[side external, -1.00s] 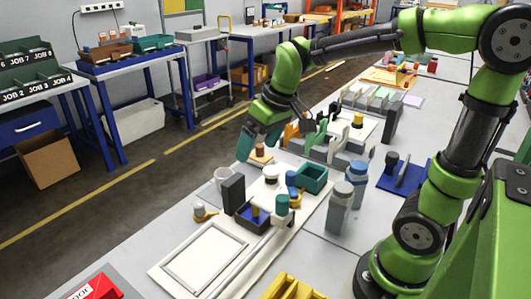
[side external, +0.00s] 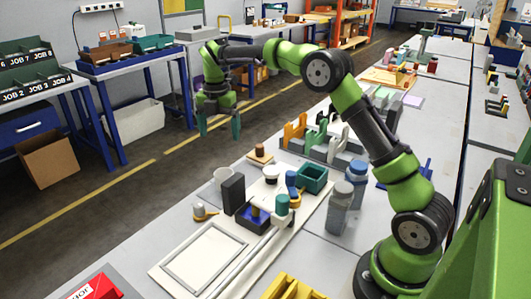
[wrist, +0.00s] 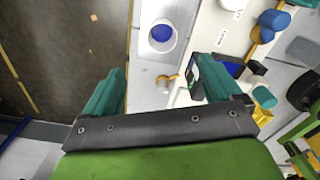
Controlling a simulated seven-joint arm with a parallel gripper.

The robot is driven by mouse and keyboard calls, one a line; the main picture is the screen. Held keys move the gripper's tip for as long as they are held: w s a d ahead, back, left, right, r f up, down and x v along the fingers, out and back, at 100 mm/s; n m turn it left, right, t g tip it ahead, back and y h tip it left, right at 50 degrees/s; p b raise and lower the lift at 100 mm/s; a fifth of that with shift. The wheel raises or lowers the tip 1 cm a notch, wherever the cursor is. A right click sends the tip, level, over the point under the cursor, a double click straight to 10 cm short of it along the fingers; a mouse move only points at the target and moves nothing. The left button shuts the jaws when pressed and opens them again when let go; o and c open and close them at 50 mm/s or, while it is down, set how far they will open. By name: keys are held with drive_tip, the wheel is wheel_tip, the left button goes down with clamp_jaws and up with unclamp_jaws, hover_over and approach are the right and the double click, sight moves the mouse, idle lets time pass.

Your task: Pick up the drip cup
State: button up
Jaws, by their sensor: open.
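The drip cup appears to be the white cup (side external: 222,179) standing upright on the bench's left edge, beside a dark upright block. In the wrist view the white cup (wrist: 161,36) shows from above, with blue inside, ahead of the fingers and roughly centred between them.
The dark block (side external: 233,194) is close to the cup's right. A small white and orange item (side external: 204,212) lies in front of it. A wooden piece with a brown knob (side external: 260,155) lies behind. A teal bin (side external: 312,178) and grey bottles (side external: 340,207) stand to the right.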

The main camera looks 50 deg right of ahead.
hover_over(224, 177)
drive_tip(key=s+a, duration=0.1)
drive_tip(key=f, duration=1.1)
drive_tip(key=shift+s+a+f, duration=0.15)
drive_tip(key=shift+s+a, duration=0.05)
drive_tip(key=shift+s+a+f, duration=0.1)
drive_tip(key=shift+f, duration=1.3)
drive_tip(key=shift+s+a+f, duration=0.1)
drive_tip(key=shift+f, duration=1.25)
drive_tip(key=c, duration=1.1)
drive_tip(key=shift+r, duration=0.1)
